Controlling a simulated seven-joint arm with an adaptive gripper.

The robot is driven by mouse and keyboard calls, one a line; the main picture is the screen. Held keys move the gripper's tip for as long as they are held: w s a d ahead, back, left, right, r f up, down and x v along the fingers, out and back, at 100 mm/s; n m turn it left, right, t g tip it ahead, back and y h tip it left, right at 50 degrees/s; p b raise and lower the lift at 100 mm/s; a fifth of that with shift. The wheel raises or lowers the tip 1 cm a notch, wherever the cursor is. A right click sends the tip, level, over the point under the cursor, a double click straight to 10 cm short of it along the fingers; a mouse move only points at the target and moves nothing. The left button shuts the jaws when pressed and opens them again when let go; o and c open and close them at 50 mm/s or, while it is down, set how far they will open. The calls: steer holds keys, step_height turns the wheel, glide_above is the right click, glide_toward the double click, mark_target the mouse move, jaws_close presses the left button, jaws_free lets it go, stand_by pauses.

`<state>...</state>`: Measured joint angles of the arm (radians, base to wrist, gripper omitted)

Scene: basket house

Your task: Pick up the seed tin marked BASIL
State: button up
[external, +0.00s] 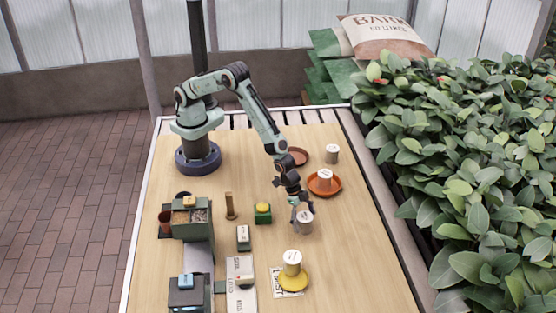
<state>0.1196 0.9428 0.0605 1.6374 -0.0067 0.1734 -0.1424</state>
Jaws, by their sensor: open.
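Several pale cylindrical tins stand on the wooden table (345,255), and their markings are too small to read, so I cannot tell which is BASIL. One tin (305,222) is right at my gripper (302,207), which is open and pointing down; its fingers partly hide the tin, and I cannot tell whether they touch it. A second tin (325,175) sits on an orange-red saucer (325,190). A third tin (332,153) stands at the back right. Another tin (292,259) sits on a yellow saucer (294,280) at the front.
An empty brown saucer (298,156) lies behind my forearm. Left of my gripper are a green box with a yellow top (263,213), a wooden peg (230,206) and dark green stands (188,222). Leafy plants (470,170) border the right edge. The front right table is clear.

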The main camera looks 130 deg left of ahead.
steer(key=c, duration=1.3)
steer(key=shift+o, duration=0.2)
